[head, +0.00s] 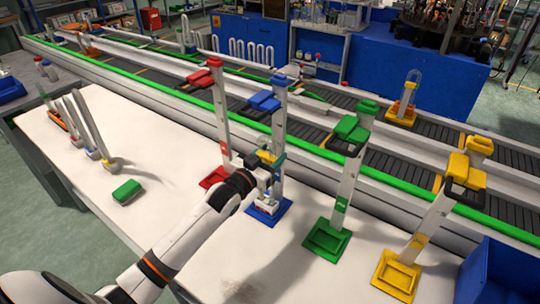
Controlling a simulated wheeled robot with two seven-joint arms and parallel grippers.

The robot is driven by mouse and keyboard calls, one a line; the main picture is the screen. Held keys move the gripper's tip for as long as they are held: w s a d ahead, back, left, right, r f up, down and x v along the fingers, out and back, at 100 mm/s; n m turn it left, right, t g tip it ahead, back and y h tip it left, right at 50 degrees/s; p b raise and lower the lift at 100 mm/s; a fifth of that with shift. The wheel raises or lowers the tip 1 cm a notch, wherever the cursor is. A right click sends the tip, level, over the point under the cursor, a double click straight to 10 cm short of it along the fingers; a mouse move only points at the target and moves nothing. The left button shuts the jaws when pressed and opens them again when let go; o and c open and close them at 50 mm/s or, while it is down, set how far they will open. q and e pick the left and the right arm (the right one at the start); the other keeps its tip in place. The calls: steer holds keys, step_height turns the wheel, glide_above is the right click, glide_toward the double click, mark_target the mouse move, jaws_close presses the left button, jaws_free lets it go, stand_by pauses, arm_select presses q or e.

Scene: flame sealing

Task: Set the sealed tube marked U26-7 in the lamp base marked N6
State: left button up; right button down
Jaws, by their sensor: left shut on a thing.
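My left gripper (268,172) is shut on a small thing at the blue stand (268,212). The held thing looks like a clear tube with a yellow part, but the gripper and stand hide most of it. Whether it touches the stand I cannot tell. A red stand (213,180), a green stand (326,240) and a yellow stand (397,275) have matching coloured bases and top clamps. The marks U26-7 and N6 are too small to read, so I cannot tell which base is N6. My right gripper is not in view.
Slanted pale tubes with coloured ends (92,130) stand at the table's left. A green block (126,191) lies on the white table (170,160). A glass-domed piece (404,105) sits on the conveyor (380,160) behind. A blue bin (490,270) is at the right edge.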

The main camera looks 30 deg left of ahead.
arm_select(q)
steer(key=o, duration=1.1)
steer(key=s+a+b, duration=0.1)
steer(key=s, duration=1.1)
steer(key=shift+a+b, duration=0.35)
steer(key=shift+b, duration=0.05)
